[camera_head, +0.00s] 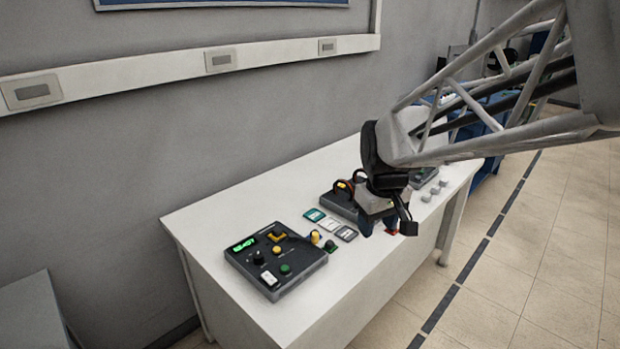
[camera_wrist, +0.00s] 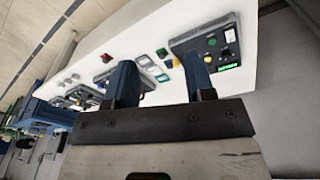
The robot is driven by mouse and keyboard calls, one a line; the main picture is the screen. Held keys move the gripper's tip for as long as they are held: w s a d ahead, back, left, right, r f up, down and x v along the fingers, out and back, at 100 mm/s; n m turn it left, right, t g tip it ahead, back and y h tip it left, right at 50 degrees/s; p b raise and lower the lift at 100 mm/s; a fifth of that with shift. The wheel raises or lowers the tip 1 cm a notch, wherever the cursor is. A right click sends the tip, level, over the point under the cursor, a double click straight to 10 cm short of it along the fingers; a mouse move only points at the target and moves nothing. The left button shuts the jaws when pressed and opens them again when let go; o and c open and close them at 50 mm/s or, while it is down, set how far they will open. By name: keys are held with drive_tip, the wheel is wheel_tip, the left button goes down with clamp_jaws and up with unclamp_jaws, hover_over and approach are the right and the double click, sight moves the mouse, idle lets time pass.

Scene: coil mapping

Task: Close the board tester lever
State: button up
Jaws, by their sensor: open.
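A dark box with a green lit display (camera_head: 275,262) sits at the near left of the white table. It bears a yellow L-shaped part (camera_head: 278,237), black, yellow and green knobs, and a white switch. It also shows at the upper right in the wrist view (camera_wrist: 210,45). A second dark box (camera_head: 340,204) stands farther along, partly hidden by my gripper. I cannot tell which box is the board tester or make out its lever's position. My gripper (camera_head: 379,229) is above the table's front side, its blue fingers apart and empty; they also show in the wrist view (camera_wrist: 160,68).
Several flat cards (camera_head: 329,225) lie between the two boxes. Small yellow (camera_head: 315,237) and green (camera_head: 330,246) pieces are beside the near box. A red piece (camera_wrist: 107,57) and small grey cylinders (camera_head: 427,197) are farther along. The table (camera_head: 225,207) is bare along its wall side.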

drive_tip(key=w+a+f+n, duration=0.2)
drive_tip(key=w+a+f, duration=0.1)
drive_tip(key=w, duration=0.4)
drive_tip(key=w+a+f+n, duration=0.1)
drive_tip(key=w+a+f, duration=0.15)
drive_tip(key=w, duration=0.45)
drive_tip(key=n+g, duration=0.2)
drive_tip(key=n, duration=0.2)
hover_over(315, 233)
drive_tip(key=f, duration=1.1)
drive_tip(key=shift+s+d+f, duration=0.15)
drive_tip(key=shift+s, duration=0.15)
drive_tip(key=shift+w+a+f, duration=0.2)
drive_tip(key=shift+w+f, duration=0.1)
drive_tip(key=shift+f, duration=0.05)
drive_tip(key=shift+f, duration=0.1)
drive_tip(key=shift+f, duration=3.8)
clamp_jaws()
